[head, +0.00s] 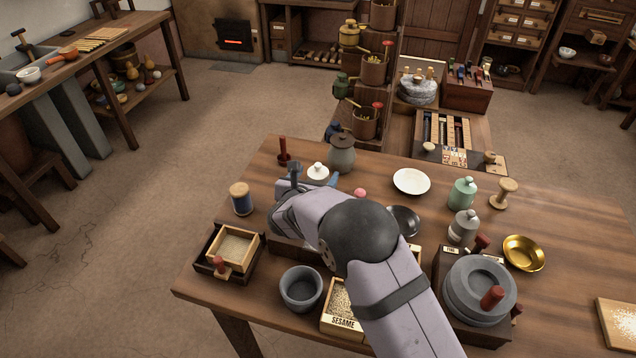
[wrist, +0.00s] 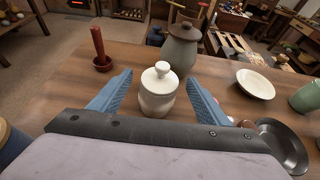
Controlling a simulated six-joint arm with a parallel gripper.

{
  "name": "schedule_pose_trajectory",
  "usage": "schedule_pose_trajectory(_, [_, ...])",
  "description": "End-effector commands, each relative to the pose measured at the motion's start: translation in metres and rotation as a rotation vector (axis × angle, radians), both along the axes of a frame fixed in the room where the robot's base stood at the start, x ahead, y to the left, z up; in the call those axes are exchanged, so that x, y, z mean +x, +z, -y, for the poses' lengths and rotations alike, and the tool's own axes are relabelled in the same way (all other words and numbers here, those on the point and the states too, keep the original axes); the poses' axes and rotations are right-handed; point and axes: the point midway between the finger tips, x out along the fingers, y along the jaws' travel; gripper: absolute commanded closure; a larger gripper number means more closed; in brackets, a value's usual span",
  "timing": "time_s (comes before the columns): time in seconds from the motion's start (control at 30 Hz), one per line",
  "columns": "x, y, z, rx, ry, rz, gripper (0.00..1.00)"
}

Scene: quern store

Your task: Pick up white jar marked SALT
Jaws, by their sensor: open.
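A small white lidded jar (head: 318,171) with a round knob stands upright on the wooden table. It also shows in the wrist view (wrist: 158,97), and no marking on it can be read in either view. My gripper (head: 314,176) is open, its blue fingers on the left and right of the jar in the wrist view (wrist: 159,78). A gap shows on both sides, and nothing is held. In the head view, my gripper and arm hide the jar's lower part.
A grey-brown lidded jar (wrist: 181,47) stands just behind the white jar. A dark red peg (wrist: 101,50) stands to its left. A white plate (wrist: 255,84) and a dark pan (wrist: 281,144) lie to the right. A thread spool (head: 241,198) stands left of my gripper.

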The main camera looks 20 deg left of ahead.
Motion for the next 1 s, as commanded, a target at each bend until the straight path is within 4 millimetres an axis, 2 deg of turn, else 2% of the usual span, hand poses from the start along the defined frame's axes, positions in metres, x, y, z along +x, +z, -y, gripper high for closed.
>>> schedule_pose_trajectory(0.27, [0.003, -0.001, 0.0, 0.0, 0.001, 0.001, 0.3])
schedule_pose_trajectory(0.3, [0.003, -0.001, 0.0, 0.0, 0.0, 0.001, 0.32])
schedule_pose_trajectory(0.5, [0.003, -0.001, 0.0, 0.0, 0.0, 0.001, 0.8])
schedule_pose_trajectory(0.6, [0.003, -0.001, 0.0, 0.001, 0.0, 0.001, 1.0])
schedule_pose_trajectory(0.87, [0.004, 0.002, -0.001, 0.002, 0.0, 0.005, 1.0])
schedule_pose_trajectory(1.0, [0.004, 0.011, -0.001, 0.005, -0.002, 0.006, 1.0])
